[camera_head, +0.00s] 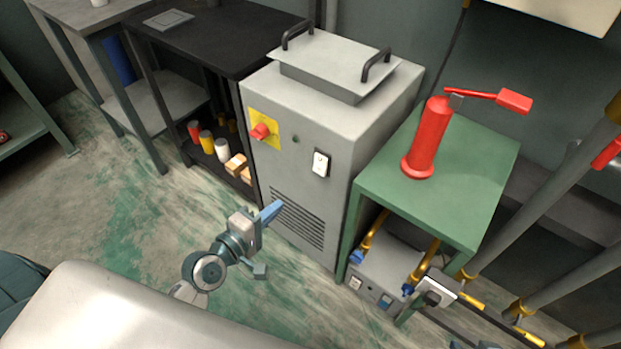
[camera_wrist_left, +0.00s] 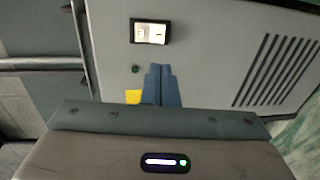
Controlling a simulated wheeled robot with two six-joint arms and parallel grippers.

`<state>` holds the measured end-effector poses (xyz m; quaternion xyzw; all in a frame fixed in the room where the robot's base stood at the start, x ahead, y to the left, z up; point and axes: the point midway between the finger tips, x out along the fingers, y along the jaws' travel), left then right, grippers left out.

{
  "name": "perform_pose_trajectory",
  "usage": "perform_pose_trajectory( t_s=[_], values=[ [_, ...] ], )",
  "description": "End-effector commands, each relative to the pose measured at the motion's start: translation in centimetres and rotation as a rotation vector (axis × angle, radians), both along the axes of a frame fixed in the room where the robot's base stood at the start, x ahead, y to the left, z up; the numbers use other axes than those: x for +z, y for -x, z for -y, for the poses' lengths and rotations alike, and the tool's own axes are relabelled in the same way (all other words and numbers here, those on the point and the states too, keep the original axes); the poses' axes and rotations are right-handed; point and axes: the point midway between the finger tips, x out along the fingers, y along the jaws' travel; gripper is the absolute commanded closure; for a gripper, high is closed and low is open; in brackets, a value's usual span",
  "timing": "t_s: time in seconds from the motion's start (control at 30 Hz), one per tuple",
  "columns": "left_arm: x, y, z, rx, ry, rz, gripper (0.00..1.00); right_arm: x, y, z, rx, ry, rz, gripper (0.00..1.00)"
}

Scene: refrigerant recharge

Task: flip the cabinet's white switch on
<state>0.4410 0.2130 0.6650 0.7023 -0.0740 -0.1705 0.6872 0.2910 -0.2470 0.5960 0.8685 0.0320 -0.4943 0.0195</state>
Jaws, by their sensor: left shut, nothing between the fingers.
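The grey cabinet (camera_head: 300,105) stands in the middle of the head view. Its white switch (camera_head: 320,164), in a black frame, is on the front face above the vent slots. In the left wrist view the switch (camera_wrist_left: 151,32) is near the top, beyond the fingertips. My left gripper (camera_head: 278,206) is in front of the cabinet's lower front, lower and to the left of the switch in the head view. Its blue fingers (camera_wrist_left: 161,72) are together, with nothing between them, and appear apart from the switch. My right gripper is not seen.
A red knob (camera_head: 260,131) on a yellow plate and a small dark green button (camera_head: 295,139) share the front face. A green table (camera_head: 455,190) with a red pump (camera_head: 427,140) stands at the right. A black shelf (camera_head: 215,45) is at the left.

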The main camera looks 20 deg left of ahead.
Motion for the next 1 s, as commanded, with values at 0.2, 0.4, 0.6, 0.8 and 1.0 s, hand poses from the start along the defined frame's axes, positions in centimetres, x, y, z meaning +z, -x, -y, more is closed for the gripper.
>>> perform_pose_trajectory(
  t_s=[0.2,0.4,0.6,0.8,1.0],
  values=[
    [-0.1,-0.6,0.2,0.001,-0.001,0.0,1.0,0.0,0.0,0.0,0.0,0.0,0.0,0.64],
    [-0.5,-3.5,1.2,0.002,0.001,0.003,1.0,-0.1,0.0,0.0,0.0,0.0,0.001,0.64],
    [-1.0,-7.4,2.7,0.001,0.002,0.003,1.0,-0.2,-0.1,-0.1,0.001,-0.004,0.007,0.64],
    [-1.7,-10.8,3.9,0.001,-0.001,0.0,1.0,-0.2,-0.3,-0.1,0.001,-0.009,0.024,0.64],
    [-2.0,-12.7,4.6,0.002,-0.002,0.0,1.0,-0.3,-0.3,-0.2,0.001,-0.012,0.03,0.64]
  ],
)
